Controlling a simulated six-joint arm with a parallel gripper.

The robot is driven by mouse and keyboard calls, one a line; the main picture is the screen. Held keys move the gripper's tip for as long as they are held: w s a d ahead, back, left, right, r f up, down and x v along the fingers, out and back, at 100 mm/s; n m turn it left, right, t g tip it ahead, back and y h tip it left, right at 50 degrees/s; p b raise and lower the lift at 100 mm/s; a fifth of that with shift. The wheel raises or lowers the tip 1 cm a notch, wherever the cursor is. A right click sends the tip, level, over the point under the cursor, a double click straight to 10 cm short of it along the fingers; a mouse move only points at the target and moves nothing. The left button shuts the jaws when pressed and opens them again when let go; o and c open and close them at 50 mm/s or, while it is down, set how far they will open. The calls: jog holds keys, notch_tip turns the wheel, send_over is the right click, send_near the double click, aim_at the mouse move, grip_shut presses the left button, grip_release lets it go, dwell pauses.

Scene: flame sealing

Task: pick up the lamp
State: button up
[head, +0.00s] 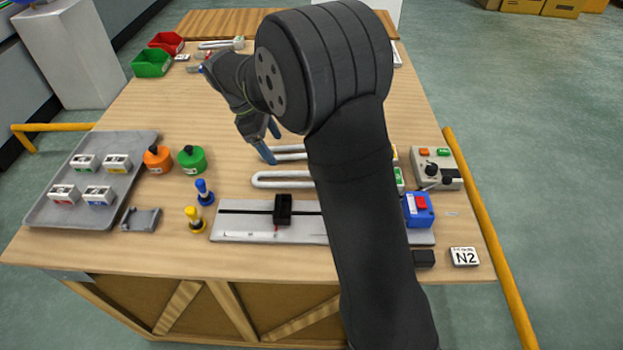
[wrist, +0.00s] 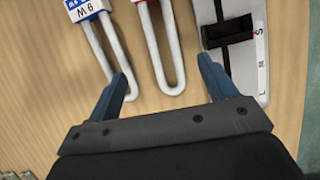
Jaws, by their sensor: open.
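I cannot tell for sure which thing is the lamp. A squat orange pot (head: 157,158) and a squat green pot (head: 191,159), both with dark tops, stand left of the table's middle. Two pale U-shaped tubes lie near the centre, a farther one (head: 285,153) and a nearer one (head: 280,180), partly hidden by my arm. In the wrist view, one tube has a blue-and-white block marked M6 (wrist: 85,8); another tube (wrist: 170,75) has red at its top edge. My gripper (head: 271,142) is open and empty above the tubes; its fingers also show in the wrist view (wrist: 163,69).
A grey tray (head: 52,212) with small labelled blocks lies left. Blue (head: 204,192) and yellow (head: 194,219) pegs stand near a slotted rail (head: 250,232) with a black slider (head: 283,208). A control box (head: 437,168) stands right.

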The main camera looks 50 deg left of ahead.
send_over(289, 174)
jog(key=s, duration=0.2)
jog(key=f, duration=0.6)
jog(key=shift+w, duration=0.2)
jog(key=shift+s+x, duration=0.2)
jog(key=shift+x, duration=1.15)
jog(key=shift+s+x, duration=0.15)
jog(key=shift+x, duration=1.15)
jog(key=shift+a+f, duration=0.1)
jog(key=shift+a, duration=0.05)
jog(key=c, duration=1.2)
jog(key=shift+o, duration=0.2)
